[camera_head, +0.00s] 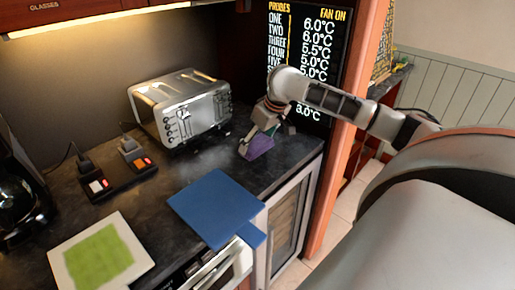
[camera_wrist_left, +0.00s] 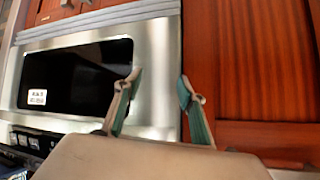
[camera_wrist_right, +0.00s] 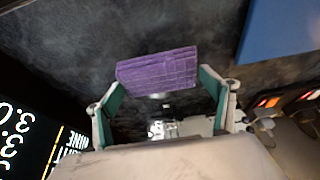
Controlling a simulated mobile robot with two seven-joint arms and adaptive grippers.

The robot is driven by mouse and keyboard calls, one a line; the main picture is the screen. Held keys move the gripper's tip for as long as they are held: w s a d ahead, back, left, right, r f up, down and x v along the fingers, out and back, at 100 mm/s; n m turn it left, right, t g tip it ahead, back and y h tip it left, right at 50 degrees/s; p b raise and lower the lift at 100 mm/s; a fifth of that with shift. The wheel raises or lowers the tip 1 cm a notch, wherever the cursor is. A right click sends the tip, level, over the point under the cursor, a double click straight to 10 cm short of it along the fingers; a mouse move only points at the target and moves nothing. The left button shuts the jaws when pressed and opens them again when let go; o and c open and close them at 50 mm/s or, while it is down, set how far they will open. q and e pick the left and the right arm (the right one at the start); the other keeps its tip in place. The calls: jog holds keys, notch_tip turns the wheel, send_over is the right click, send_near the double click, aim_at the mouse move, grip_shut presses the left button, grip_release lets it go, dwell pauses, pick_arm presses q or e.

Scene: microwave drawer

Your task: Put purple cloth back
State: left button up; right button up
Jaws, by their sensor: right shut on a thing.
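The purple cloth (camera_head: 258,147) is a small, stiff-looking folded piece at the right part of the dark counter in the head view. My right gripper (camera_head: 261,128) comes from above and is shut on it. In the right wrist view the purple cloth (camera_wrist_right: 157,70) lies across the fingertips, with the dark counter behind it. Whether its lower edge touches the counter I cannot tell. My left gripper (camera_wrist_left: 160,90) shows only in its wrist view, with fingers apart and nothing between them, facing a steel microwave front (camera_wrist_left: 155,70).
A chrome toaster (camera_head: 182,108) stands behind, left of my right gripper. A blue cloth (camera_head: 215,205) lies at the counter's front edge. A green square on a white board (camera_head: 70,270) and a switch box (camera_head: 120,178) are at left. A dark temperature screen (camera_head: 335,60) rises behind.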

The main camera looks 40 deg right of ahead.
aim_at(259, 144)
notch_tip(259, 144, down, 3)
jog(key=shift+r, duration=0.15)
jog(key=shift+f, duration=0.25)
pick_arm(q)
jog(key=shift+d, duration=0.3)
pick_arm(e)
jog(key=shift+f, duration=0.1)
jog(key=o, duration=1.3)
pick_arm(q)
jog(key=shift+s+a, duration=0.1)
jog(key=shift+s, duration=0.05)
jog(key=shift+a, duration=0.1)
